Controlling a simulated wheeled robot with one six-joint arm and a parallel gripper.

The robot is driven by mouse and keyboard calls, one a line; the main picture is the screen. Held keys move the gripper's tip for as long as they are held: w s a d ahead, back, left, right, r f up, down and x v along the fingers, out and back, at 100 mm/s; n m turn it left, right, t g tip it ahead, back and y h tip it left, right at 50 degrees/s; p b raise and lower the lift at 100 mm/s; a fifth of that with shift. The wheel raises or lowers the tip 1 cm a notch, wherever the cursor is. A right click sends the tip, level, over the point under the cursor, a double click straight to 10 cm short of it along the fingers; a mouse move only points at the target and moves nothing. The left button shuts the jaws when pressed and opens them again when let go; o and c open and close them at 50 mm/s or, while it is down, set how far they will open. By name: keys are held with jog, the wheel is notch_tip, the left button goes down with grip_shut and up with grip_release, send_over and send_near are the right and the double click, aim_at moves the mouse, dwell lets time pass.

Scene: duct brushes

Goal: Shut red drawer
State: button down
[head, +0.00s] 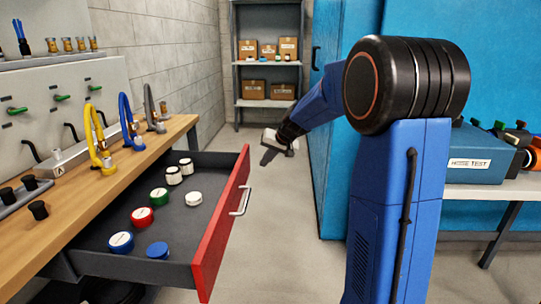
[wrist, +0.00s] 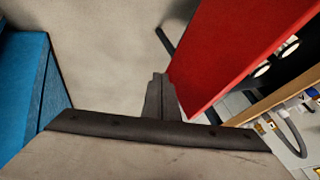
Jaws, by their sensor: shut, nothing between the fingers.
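The red drawer (head: 222,226) stands pulled far out from under the wooden bench. Its red front carries a pale bar handle (head: 240,201) on the outer face. Inside lie several round tins and jars with white, green, red and blue lids. My gripper (head: 270,154) is beyond the drawer's far end, to the right of the red front, apart from it and with nothing in it. In the wrist view my gripper (wrist: 160,88) has its fingers together, and the red front (wrist: 225,50) shows close by on the right.
The wooden bench (head: 75,200) runs along the left with yellow, blue and grey hooked tools on it. A tall blue cabinet (head: 335,150) stands right of my gripper. Bare floor (head: 275,240) lies between. A shelf (head: 268,65) with boxes stands at the back.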

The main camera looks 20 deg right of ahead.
jog(key=w+a, duration=0.1)
jog(key=a, duration=0.1)
jog(key=w+a+f, duration=0.1)
jog(key=shift+w+a, duration=0.3)
jog(key=shift+a, duration=0.05)
jog(key=shift+a+r, duration=0.1)
jog(key=w+a, duration=0.5)
jog(key=a, duration=0.4)
jog(key=w+a, duration=0.5)
jog(key=a, duration=0.4)
jog(key=w+a, duration=0.5)
jog(key=a, duration=0.4)
jog(key=shift+w, duration=0.3)
jog(key=shift+w+a+r, duration=0.1)
jog(key=shift+w+a, duration=0.15)
jog(key=shift+a, duration=0.1)
jog(key=shift+a, duration=0.1)
jog(key=shift+r, duration=0.1)
